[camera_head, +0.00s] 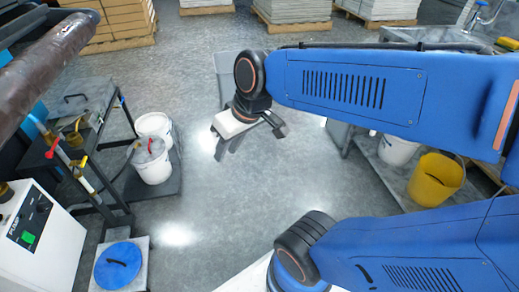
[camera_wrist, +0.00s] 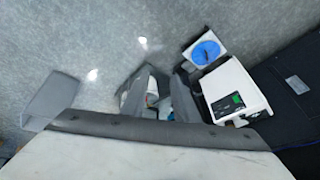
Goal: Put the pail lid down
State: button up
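A round blue lid (camera_head: 118,266) with a dark handle lies flat on a small pale square stand (camera_head: 138,285) at the lower left of the head view. The lid also shows in the wrist view (camera_wrist: 205,51), up and right of the fingers. My gripper (camera_head: 250,141) hangs over the open floor, well up and right of the lid. Its two dark fingers are apart, with nothing held between them. In the wrist view, the gap between my fingers (camera_wrist: 158,95) shows a white and red thing beyond, too small to name surely.
White pails (camera_head: 153,165) stand on a dark platform beside a black bench (camera_head: 85,115) at left. A white machine (camera_head: 38,235) stands left of the lid. A yellow pail (camera_head: 435,180) is at right. Palletised stacks line the back; the middle floor is clear.

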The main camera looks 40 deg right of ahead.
jog(key=s+d+m+h, duration=0.2)
jog(key=s+d, duration=0.3)
jog(key=d, duration=0.1)
jog(key=shift+s+t, duration=0.2)
jog(key=shift+t, duration=0.1)
jog(key=shift+d+r, duration=0.1)
dwell(0.8)
